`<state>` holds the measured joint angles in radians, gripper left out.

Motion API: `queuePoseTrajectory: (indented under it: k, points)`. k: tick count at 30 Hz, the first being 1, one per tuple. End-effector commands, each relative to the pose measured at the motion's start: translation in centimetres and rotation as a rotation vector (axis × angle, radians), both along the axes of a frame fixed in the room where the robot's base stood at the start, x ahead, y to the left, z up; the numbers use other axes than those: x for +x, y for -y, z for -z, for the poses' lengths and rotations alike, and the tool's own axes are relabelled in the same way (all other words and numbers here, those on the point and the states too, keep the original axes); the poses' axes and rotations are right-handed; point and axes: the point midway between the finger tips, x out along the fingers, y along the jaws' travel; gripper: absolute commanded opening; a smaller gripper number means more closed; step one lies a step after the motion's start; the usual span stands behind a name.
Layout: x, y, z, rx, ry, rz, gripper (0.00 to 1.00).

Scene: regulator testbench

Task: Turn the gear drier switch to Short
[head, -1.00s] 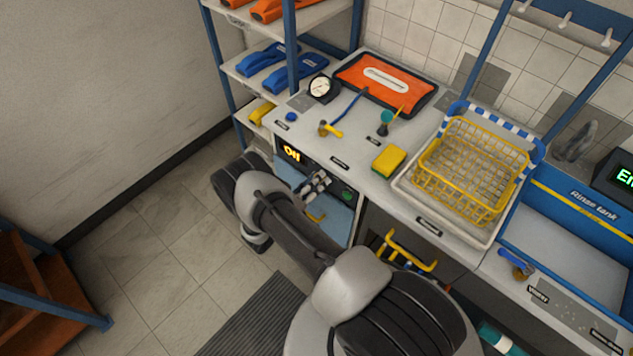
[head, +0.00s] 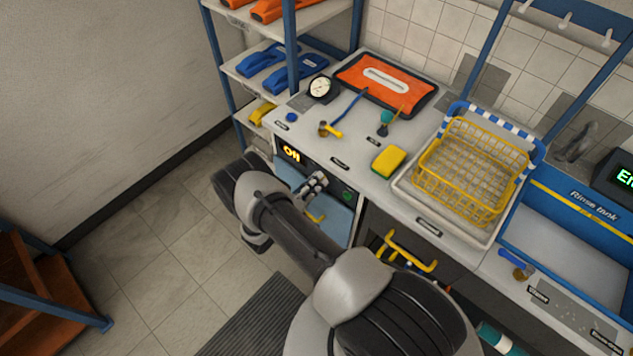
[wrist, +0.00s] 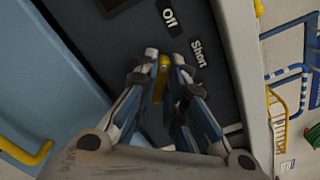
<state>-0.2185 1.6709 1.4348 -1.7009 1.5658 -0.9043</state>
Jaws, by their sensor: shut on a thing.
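The gear drier (head: 328,212) is the blue-fronted unit under the counter, with a dark panel on top. Its display (head: 291,153) reads "Off". In the wrist view the panel carries an "Off" label (wrist: 170,17) and a "Short" label (wrist: 199,53). My gripper (wrist: 163,68) is at the panel, shut on the yellow switch (wrist: 162,72), of which a narrow strip shows between the fingertips. The switch's yellow strip lies below the "Off" label and left of "Short". In the head view my gripper (head: 314,184) hides the switch.
A green button (head: 347,196) sits on the panel right of my gripper. Yellow handles are on the drier door (head: 315,215) and the drawer (head: 407,250). The counter above holds a yellow sponge (head: 388,160), a wire basket (head: 470,170) and a gauge (head: 321,88).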

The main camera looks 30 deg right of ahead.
Motion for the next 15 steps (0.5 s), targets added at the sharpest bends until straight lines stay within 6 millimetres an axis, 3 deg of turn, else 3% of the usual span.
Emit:
queuePoseTrajectory:
  k: [8,15]
  points:
    - [0.01,0.01,0.05,0.027,0.077,0.001,0.0]
    - [-0.03,0.02,0.06,0.088,0.246,0.001,0.0]
